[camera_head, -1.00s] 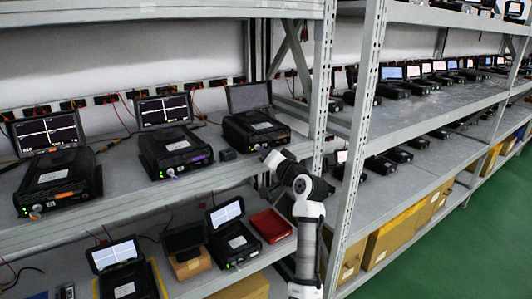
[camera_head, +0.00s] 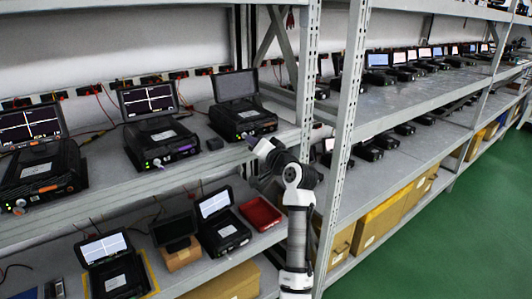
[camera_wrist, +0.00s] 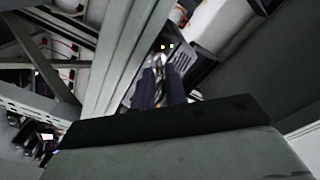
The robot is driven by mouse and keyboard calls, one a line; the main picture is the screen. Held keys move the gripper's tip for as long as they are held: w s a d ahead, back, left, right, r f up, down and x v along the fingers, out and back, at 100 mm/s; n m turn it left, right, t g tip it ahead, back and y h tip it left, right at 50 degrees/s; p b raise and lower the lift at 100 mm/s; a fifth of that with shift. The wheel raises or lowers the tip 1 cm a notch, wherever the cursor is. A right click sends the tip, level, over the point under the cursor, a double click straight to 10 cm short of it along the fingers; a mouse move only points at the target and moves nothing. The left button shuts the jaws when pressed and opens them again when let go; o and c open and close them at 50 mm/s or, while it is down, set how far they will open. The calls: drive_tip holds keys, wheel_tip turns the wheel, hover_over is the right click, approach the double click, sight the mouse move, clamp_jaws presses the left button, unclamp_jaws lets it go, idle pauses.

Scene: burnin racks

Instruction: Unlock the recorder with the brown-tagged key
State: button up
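A dark recorder (camera_head: 243,120) with a blank grey screen stands at the right end of the middle shelf, small lights on its front. My gripper (camera_head: 250,140) is at its lower right front corner, pointing at it; I cannot tell whether they touch. In the wrist view, my gripper's two dark fingers (camera_wrist: 161,78) are close together on a small silvery thing (camera_wrist: 160,61), apparently the key. The recorder's lit front (camera_wrist: 182,62) is just beyond the fingertips. I see no brown tag.
A recorder with a purple strip (camera_head: 160,142) and one with an orange strip (camera_head: 42,172) stand to the left, screens lit. A red tray (camera_head: 261,213) is on the shelf below. A rack post (camera_head: 307,80) rises close right of my arm.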

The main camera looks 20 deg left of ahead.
drive_tip(key=b+v, duration=0.3)
drive_tip(key=v, duration=1)
drive_tip(key=shift+b, duration=0.4)
